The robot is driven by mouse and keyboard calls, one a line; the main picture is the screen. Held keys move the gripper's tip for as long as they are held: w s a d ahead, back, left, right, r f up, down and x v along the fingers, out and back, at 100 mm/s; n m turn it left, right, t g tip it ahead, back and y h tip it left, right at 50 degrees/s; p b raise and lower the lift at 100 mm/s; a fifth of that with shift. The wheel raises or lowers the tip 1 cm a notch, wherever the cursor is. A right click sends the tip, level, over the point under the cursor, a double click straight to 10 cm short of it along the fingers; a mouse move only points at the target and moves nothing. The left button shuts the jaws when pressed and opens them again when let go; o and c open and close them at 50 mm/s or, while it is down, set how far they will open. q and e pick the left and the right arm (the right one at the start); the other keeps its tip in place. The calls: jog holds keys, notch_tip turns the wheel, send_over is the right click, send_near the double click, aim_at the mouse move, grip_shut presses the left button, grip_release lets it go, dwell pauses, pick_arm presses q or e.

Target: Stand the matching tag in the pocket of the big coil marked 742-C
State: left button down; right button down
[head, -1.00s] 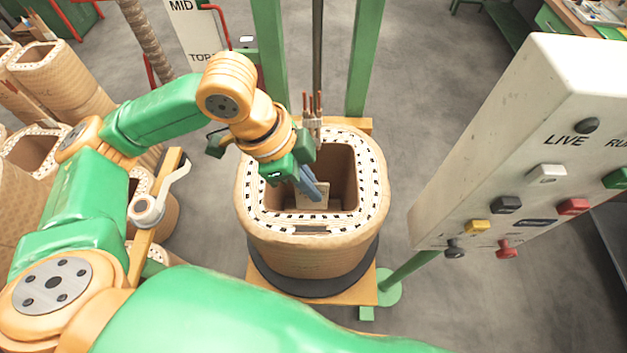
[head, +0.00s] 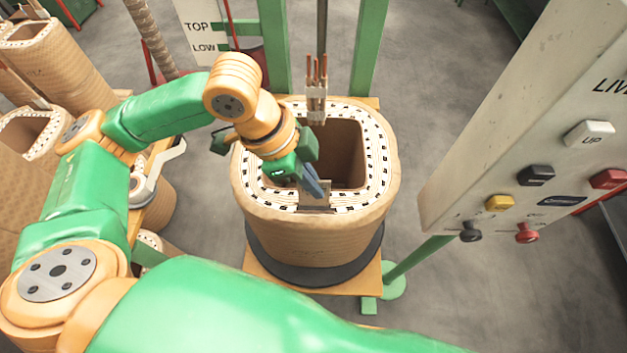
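The big coil (head: 310,232) is a tan, paper-wrapped rounded square with an open middle and a white, black-marked top rim. It stands upright on a dark round base. I cannot read 742-C on it. My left gripper (head: 313,184) points down over the near inner edge of the rim, its blue-grey fingers shut on a small grey tag (head: 317,197). The tag is upright at the near rim, where the pocket slot lies. I cannot tell whether its lower edge is inside the pocket or just above it. My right gripper is out of view.
Copper leads (head: 316,75) hang above the far rim, between green posts (head: 368,50). A push-button control panel (head: 520,140) stands close on the right. Other coils (head: 60,70) crowd the left. The coil rests on a yellow wooden platform (head: 262,284).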

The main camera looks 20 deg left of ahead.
aim_at(322, 204)
pick_arm(q)
jog(key=shift+f+b, duration=0.85)
jog(key=shift+f, duration=1.45)
jog(key=c, duration=1)
grip_release()
jog(key=v, duration=0.7)
jog(key=shift+r, duration=0.1)
